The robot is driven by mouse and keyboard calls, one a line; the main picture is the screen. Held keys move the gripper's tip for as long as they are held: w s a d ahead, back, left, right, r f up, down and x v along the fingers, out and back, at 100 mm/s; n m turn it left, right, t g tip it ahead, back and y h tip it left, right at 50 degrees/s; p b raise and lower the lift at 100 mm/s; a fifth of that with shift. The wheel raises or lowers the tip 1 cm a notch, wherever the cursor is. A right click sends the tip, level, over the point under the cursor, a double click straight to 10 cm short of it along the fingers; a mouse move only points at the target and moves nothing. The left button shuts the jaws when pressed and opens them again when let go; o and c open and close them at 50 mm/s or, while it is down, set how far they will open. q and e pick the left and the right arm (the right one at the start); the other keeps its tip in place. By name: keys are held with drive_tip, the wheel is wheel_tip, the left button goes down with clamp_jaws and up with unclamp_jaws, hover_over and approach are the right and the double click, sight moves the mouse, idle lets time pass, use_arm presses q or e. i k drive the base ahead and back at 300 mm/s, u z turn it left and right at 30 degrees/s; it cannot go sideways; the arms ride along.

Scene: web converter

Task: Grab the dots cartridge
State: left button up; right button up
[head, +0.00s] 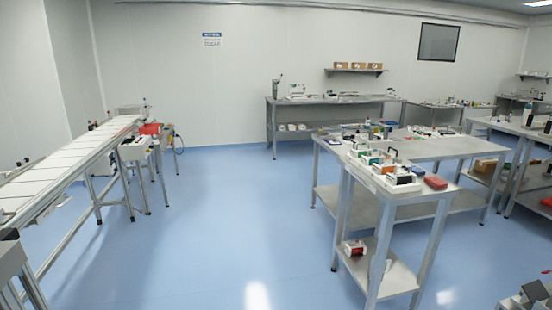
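No label is readable at this distance, so I cannot tell which item is the dots cartridge. Several small cartridge-like blocks stand in a row on the near end of the steel workbench at right in the head view. Neither of my grippers can be made out in the head view.
The steel workbench (425,205) has a lower shelf (385,277) holding a small red, white and black item (354,248). A long conveyor (70,165) runs along the left. Another bench (335,99) stands at the back wall. The blue floor (225,220) between is clear.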

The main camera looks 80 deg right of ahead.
sight(356, 154)
drive_tip(key=z, duration=1.9)
drive_tip(key=i, duration=1.3)
drive_tip(key=z, duration=2.05)
